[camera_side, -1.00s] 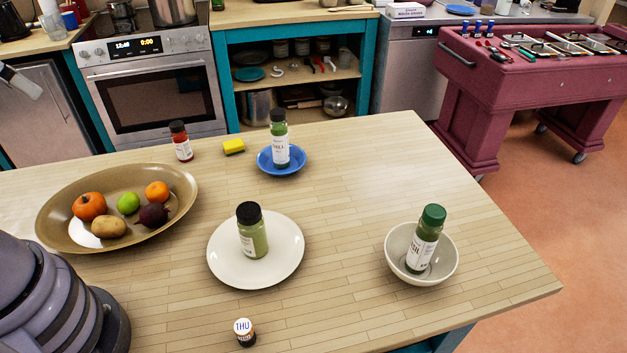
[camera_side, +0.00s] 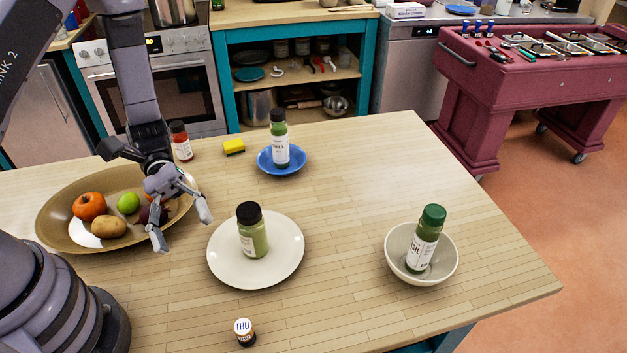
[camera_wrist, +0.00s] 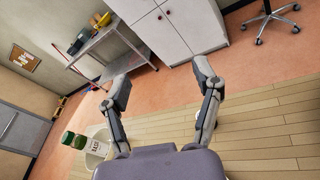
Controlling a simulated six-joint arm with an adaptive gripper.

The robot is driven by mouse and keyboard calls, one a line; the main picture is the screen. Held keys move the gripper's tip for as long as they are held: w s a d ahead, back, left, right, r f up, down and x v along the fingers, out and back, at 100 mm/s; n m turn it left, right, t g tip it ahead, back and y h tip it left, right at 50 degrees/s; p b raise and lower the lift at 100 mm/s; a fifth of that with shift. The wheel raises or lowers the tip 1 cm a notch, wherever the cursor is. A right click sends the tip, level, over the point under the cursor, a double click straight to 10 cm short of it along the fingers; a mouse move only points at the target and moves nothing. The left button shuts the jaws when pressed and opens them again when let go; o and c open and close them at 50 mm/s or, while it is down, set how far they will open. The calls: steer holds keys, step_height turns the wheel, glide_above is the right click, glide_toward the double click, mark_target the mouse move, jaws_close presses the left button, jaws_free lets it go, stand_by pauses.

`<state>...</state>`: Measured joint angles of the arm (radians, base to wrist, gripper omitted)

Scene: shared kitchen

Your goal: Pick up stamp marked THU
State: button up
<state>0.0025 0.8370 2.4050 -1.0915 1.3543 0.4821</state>
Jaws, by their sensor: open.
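The stamp marked THU (camera_side: 244,332) stands upright on the wooden table near its front edge, with the blue letters on its white top. My gripper (camera_side: 182,236) is open and empty, above the table beside the right side of the fruit platter. It is up and left of the stamp in the side view, well apart from it. The spread fingers also show in the wrist view (camera_wrist: 158,83).
A white plate (camera_side: 284,270) with a green jar stands between my gripper and the table's right part. A bowl (camera_side: 446,262) holds a green-capped jar.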

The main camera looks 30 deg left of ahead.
mark_target(237, 324)
steer(key=f+n+t+h, duration=0.1)
steer(key=f+n+t, duration=0.1)
steer(key=f, duration=0.4)
steer(key=d+f+n+t+h, duration=0.1)
steer(key=f+n+t, duration=0.1)
steer(key=f+n, duration=0.2)
steer(key=d+f+n+t+h, duration=0.1)
steer(key=f+n+t+h, duration=0.1)
steer(key=f, duration=0.7)
steer(key=shift+s+d+f+n+t, duration=0.25)
steer(key=shift+s+n+t, duration=0.15)
steer(key=shift+n, duration=0.5)
steer(key=d, duration=0.3)
steer(key=shift+s+d+f, duration=0.1)
steer(key=shift+d+f, duration=0.25)
steer(key=shift+d, duration=0.7)
jaws_close()
